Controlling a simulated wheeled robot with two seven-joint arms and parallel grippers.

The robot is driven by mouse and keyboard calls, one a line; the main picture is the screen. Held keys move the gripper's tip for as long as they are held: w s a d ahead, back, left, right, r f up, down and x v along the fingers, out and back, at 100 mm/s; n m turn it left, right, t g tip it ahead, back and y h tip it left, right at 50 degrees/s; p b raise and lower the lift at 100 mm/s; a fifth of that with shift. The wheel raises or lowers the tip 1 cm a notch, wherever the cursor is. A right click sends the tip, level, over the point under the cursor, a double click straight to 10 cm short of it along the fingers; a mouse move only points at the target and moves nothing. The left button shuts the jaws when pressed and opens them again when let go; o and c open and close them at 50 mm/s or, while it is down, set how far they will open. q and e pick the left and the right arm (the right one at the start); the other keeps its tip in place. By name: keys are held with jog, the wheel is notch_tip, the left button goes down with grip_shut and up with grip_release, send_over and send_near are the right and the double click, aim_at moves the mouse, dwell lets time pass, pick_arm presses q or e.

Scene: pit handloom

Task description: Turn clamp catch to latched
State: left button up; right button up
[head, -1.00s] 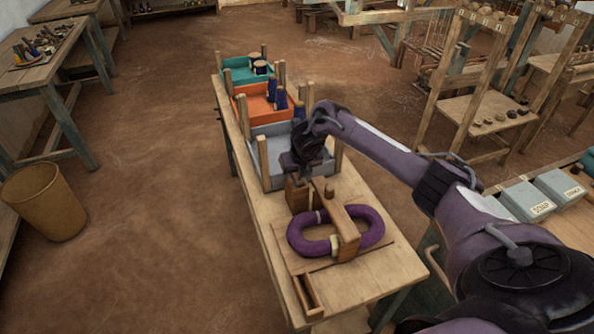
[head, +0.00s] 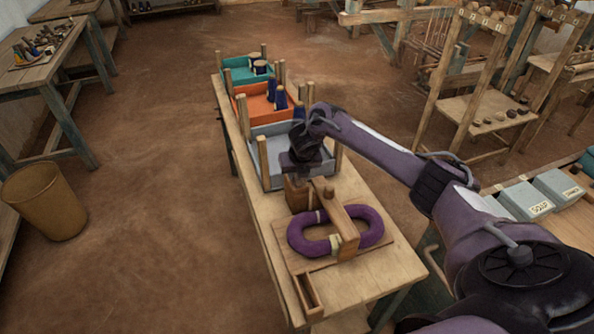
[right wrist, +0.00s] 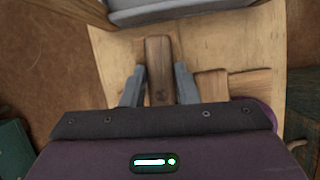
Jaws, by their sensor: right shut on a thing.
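A wooden clamp (head: 345,230) stands on a board on the narrow table, its arm lying across a purple yarn ring (head: 374,226). At its back end is a wooden block (head: 297,196), partly under my right gripper (head: 300,178). In the right wrist view, a wooden catch (right wrist: 158,62) lies between the two grey fingers of my right gripper (right wrist: 159,88), which is shut on it. The catch points straight up in that picture. The gripper hides part of the catch in the head view. My left gripper is not in view.
Behind the clamp stand grey (head: 260,172), orange (head: 241,107) and teal (head: 230,73) trays with wooden corner posts. The grey tray is close to my right gripper. A small wooden open box (head: 308,297) is at the table's front.

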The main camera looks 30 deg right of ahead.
jog(key=m+p, duration=0.1)
jog(key=m+h+p, duration=0.1)
jog(key=m, duration=0.1)
jog(key=m+g+p, duration=0.1)
jog(key=m, duration=0.1)
jog(key=shift+s+d+r+h, duration=0.15)
jog(key=shift+d+r+h, duration=0.1)
jog(key=shift+h, duration=0.15)
jog(key=m+p, duration=0.1)
jog(key=m+g, duration=0.1)
jog(key=m, duration=0.1)
jog(key=m+p, duration=0.1)
jog(key=shift+s+d+m+h+p, duration=0.15)
jog(key=shift+s+m+h+p, duration=0.15)
jog(key=shift+h, duration=0.1)
jog(key=m+g, duration=0.1)
jog(key=m, duration=0.2)
jog(key=shift+s+f+m+g+p, duration=0.2)
jog(key=shift+m+g+p, duration=0.1)
jog(key=shift+g+p, duration=0.1)
jog(key=shift+s+d+m+g, duration=0.15)
jog(key=shift+m+g, duration=0.2)
jog(key=shift+m, duration=0.55)
jog(key=shift+s+a+m+g, duration=0.1)
jog(key=shift+m+g, duration=0.25)
jog(key=shift+m, duration=0.55)
jog(key=o, duration=1)
